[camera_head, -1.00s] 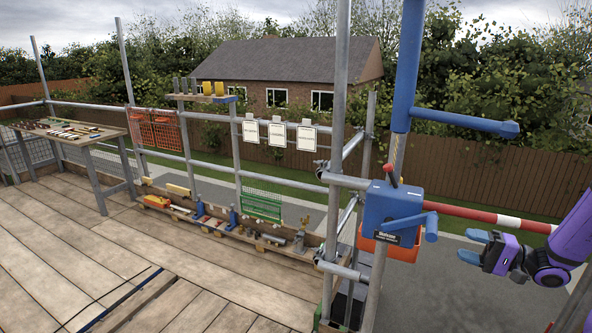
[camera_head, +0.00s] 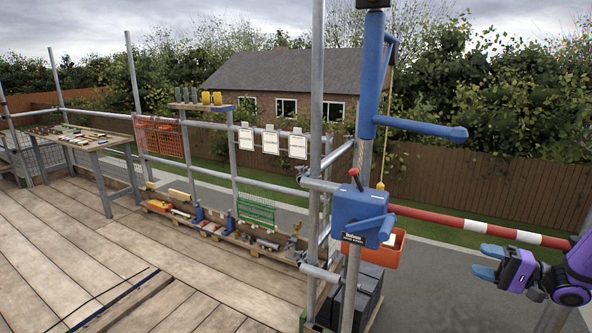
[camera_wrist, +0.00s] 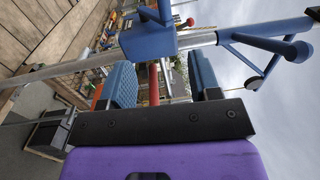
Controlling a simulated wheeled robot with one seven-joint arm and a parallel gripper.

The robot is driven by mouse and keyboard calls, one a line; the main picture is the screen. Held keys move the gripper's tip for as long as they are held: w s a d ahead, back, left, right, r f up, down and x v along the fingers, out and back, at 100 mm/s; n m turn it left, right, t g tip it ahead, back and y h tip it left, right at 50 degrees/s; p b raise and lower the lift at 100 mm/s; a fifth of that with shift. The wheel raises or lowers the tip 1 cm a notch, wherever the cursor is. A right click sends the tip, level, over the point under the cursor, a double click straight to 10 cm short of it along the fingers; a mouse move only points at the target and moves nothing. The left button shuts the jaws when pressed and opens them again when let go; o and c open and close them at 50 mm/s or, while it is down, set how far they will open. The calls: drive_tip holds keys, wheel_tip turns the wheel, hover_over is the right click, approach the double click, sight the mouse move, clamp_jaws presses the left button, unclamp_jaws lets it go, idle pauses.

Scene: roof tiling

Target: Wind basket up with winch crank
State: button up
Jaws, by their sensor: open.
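The blue winch box (camera_head: 359,215) is clamped on a scaffold pole, with a red-knobbed lever (camera_head: 354,174) on top. Its blue crank (camera_head: 378,230) sticks out at the front right. The orange basket (camera_head: 388,250) hangs behind the winch, below the red-and-white bar, on a rope with a yellow fitting. My gripper (camera_head: 485,261) is at the right, apart from the crank, open and empty with blue fingers pointing left. In the wrist view my gripper (camera_wrist: 162,84) shows both fingers spread, with the winch box (camera_wrist: 148,40) beyond them.
A blue hoist post with a side arm (camera_head: 420,127) stands above the winch. A red-and-white bar (camera_head: 480,226) runs behind my gripper. Dark stacked blocks (camera_head: 367,284) stand below the basket. A workbench (camera_head: 90,142) is at the far left.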

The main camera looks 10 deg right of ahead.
drive_tip(key=s+a+r+n+g+h, duration=0.35)
drive_tip(key=a+r+g, duration=0.3)
drive_tip(key=a, duration=0.25)
drive_tip(key=s+a+r+n+g+h, duration=0.2)
drive_tip(key=s+a+r+g+h, duration=0.25)
drive_tip(key=a+r, duration=0.4)
drive_tip(key=s+a+r+t+h, duration=0.2)
drive_tip(key=s+r+t+h, duration=0.1)
drive_tip(key=s+r, duration=0.2)
drive_tip(key=s+a+r+n+t+h, duration=0.1)
drive_tip(key=s+r+h, duration=0.3)
drive_tip(key=s, duration=0.4)
drive_tip(key=shift+s+a+r+t+h, duration=0.15)
drive_tip(key=shift+a+r+t+h, duration=0.15)
drive_tip(key=shift+a+r+t, duration=0.45)
drive_tip(key=shift+d+f, duration=0.15)
drive_tip(key=shift+d, duration=0.1)
